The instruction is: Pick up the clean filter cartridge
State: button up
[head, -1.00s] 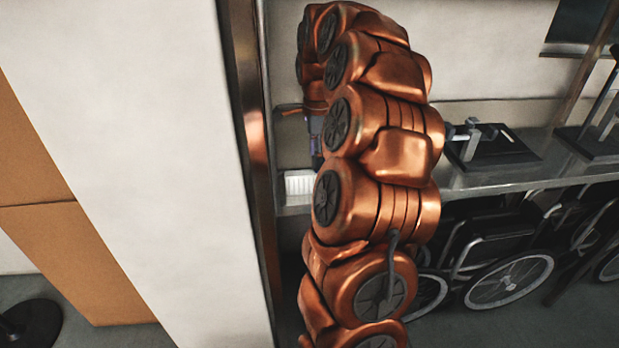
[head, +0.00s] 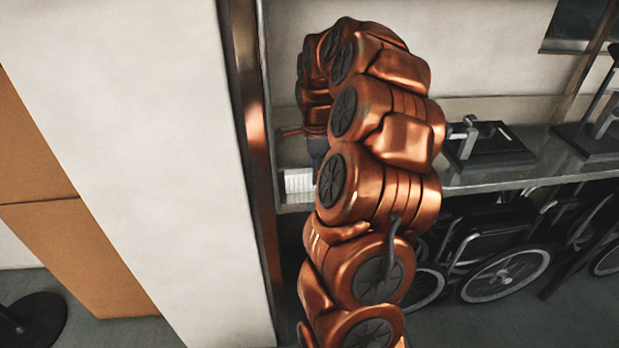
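A small white ridged block (head: 299,181), which looks like the clean filter cartridge, sits on the left end of the metal shelf, beside the dark post. My gripper (head: 318,152) shows only as a dark grey piece behind my copper arm, just above and to the right of the white block. Its fingertips are hidden by the arm. I cannot tell whether they are open or touching the block.
A dark metal post (head: 252,150) and a wide white panel (head: 130,150) stand close on the left. A black fixture (head: 490,146) is on the grey shelf (head: 535,170) to the right. Wheelchairs (head: 490,245) stand under the shelf.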

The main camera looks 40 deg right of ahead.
grip_shut()
jog(key=shift+r, duration=0.15)
